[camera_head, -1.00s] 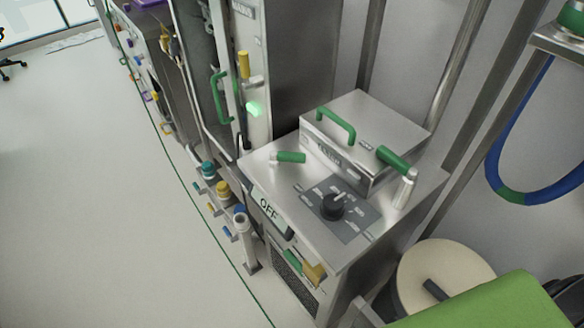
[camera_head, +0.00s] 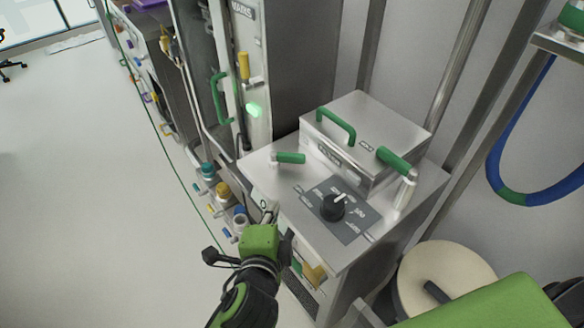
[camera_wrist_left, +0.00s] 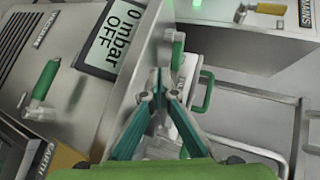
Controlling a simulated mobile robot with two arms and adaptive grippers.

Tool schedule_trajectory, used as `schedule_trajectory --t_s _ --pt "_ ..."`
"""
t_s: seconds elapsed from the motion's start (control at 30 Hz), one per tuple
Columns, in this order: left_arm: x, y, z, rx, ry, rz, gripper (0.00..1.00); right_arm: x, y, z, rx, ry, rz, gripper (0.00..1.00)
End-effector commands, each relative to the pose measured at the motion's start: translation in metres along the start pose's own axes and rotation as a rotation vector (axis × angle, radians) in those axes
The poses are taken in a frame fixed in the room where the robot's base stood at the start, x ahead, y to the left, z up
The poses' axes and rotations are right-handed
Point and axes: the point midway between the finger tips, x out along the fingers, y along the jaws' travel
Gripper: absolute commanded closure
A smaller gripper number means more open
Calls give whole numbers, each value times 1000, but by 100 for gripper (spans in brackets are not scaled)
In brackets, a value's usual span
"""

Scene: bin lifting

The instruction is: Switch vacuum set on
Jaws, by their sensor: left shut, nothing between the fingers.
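The vacuum set is a steel cabinet (camera_head: 360,250) with a black knob on its top. In the left wrist view, its front display (camera_wrist_left: 116,38) reads "0 mbar" and "OFF". A green switch handle (camera_wrist_left: 42,82) beside the label "VACUUM" is on the front panel, left of and below the display. My left gripper (camera_head: 268,212) is in front of the cabinet's upper front edge and covers most of the display in the head view. In the left wrist view, its fingertips (camera_wrist_left: 155,88) meet, with nothing between them, to the right of the switch. My right gripper is not in view.
A yellow-brown "EARTH" switch (camera_wrist_left: 62,160) sits beside the vacuum switch. A yellow lever (camera_head: 244,66) and a lit green lamp (camera_head: 254,110) are on the tall cabinet. A steel box (camera_head: 366,135) with green handles stands on top. The floor at left is clear.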

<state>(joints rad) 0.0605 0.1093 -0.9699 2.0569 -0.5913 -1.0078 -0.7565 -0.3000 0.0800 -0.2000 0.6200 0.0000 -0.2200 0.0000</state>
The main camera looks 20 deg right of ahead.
Motion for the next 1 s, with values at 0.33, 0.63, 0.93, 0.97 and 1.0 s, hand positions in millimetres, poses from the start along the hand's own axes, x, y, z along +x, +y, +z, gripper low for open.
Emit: schedule_trajectory --t_s 0.33,0.63,0.93,0.97,1.0 --pt "25 -14 -28 144 47 -65 100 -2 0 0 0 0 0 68" --pt "86 -17 -30 140 47 -63 100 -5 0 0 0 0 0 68" --pt "129 -28 -34 138 48 -61 100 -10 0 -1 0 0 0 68" --pt "131 -28 -34 138 47 -61 100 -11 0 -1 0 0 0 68" --pt "134 -29 -34 138 48 -61 100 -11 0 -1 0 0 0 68"
